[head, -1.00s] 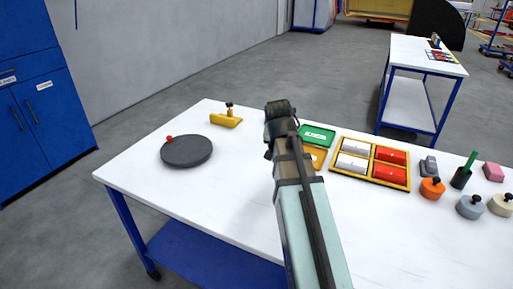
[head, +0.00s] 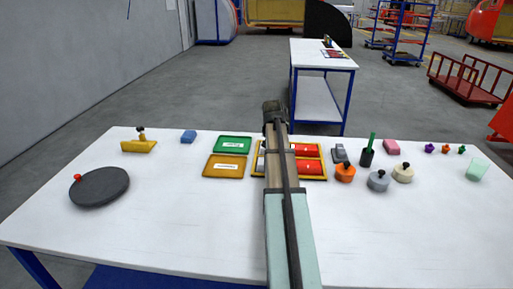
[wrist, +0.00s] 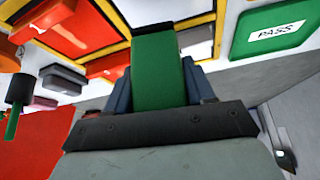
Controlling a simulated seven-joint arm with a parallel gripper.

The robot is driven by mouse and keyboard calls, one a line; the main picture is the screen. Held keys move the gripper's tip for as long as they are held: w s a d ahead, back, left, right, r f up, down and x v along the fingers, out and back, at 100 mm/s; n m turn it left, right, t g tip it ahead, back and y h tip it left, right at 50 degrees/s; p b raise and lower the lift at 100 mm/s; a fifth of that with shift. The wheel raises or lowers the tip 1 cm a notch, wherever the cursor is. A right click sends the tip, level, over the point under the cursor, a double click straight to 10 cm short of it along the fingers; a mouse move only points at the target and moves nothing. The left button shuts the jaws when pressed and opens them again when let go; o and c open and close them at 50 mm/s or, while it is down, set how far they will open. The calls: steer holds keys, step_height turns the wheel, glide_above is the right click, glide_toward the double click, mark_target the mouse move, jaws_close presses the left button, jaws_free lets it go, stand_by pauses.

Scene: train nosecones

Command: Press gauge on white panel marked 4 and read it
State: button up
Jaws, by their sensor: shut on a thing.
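My gripper (wrist: 158,85) is shut on a green block-like gauge (wrist: 157,62) in the wrist view, its dark fingers on either side. The gauge points toward a yellow-framed tray of panels; I cannot tell whether it touches one. A white panel (wrist: 198,38) shows beside the gauge, and a red panel (wrist: 62,22) lies to the left. In the head view, my arm covers much of the yellow-framed tray (head: 318,178) and nearly all its white panels. Red panels (head: 307,168) show on its right. No panel number is readable, and the gauge is hidden there.
A green tray (head: 229,144), labelled PASS in the wrist view (wrist: 272,34), and an amber tray (head: 226,167) lie left of my arm. A dark round plate (head: 99,187) is farther left. Orange (head: 345,173), grey (head: 378,181) and cream (head: 402,173) knobbed pieces stand right. The front table area is clear.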

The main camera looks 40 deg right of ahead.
steer(key=w+d+r+n+t+y, duration=0.1)
steer(key=w+d+n+t+y, duration=0.1)
steer(key=w+d+n, duration=0.5)
steer(key=w+y, duration=0.1)
steer(key=w, duration=0.2)
steer(key=shift+w+d+r, duration=0.25)
steer(key=shift+w+d, duration=0.1)
steer(key=shift+w, duration=0.05)
steer(key=shift+n, duration=0.3)
steer(key=shift+f, duration=3)
steer(key=shift+f, duration=0.6)
steer(key=shift+r, duration=0.1)
